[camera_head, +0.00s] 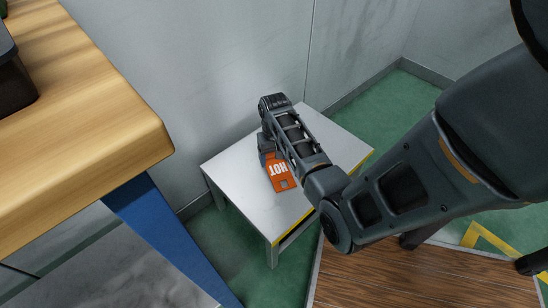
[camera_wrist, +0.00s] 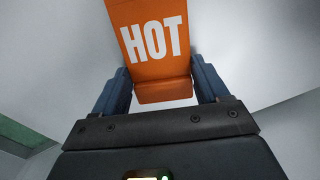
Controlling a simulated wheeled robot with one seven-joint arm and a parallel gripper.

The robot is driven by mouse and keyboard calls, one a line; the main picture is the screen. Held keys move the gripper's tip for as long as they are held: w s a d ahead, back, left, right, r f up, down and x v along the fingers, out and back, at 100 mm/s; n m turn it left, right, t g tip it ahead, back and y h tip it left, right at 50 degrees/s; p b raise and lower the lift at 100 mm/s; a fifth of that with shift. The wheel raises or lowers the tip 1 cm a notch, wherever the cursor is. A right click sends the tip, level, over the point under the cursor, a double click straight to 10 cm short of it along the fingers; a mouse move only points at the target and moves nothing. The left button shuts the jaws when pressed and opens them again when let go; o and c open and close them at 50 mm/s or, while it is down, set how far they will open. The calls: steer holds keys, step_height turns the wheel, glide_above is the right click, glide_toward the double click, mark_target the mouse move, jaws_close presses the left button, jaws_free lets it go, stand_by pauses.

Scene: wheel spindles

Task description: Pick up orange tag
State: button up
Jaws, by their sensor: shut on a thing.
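The orange tag (camera_head: 279,178) with white "HOT" lettering is over the small white-topped table (camera_head: 233,187) in the head view. In the wrist view the orange tag (camera_wrist: 151,40) stands between the two blue fingers of my gripper (camera_wrist: 159,88). My gripper (camera_head: 266,150) is shut on the tag, with a finger along each side. The tag's lower end is bent or folded towards the gripper's palm. I cannot tell whether the tag touches the table top. My arm hides part of the table and the tag's right side.
A wooden workbench (camera_head: 80,110) with a blue leg (camera_head: 165,235) stands at the left, with a dark object (camera_head: 12,75) on it. Grey walls rise close behind the small table. Brown wood-look flooring (camera_head: 400,275) lies at the lower right, and green floor (camera_head: 375,115) is clear beyond.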

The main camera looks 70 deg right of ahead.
steer(key=shift+r+p, duration=0.35)
steer(key=shift+r, duration=0.3)
steer(key=r, duration=0.1)
steer(key=r+p, duration=0.2)
steer(key=shift+s+d+r, duration=0.25)
steer(key=shift+s+r, duration=0.05)
steer(key=shift+s, duration=0.1)
steer(key=s+d+r+p, duration=0.3)
steer(key=s+r, duration=0.3)
steer(key=s, duration=0.3)
steer(key=shift+s+d, duration=0.35)
steer(key=shift+d, duration=0.5)
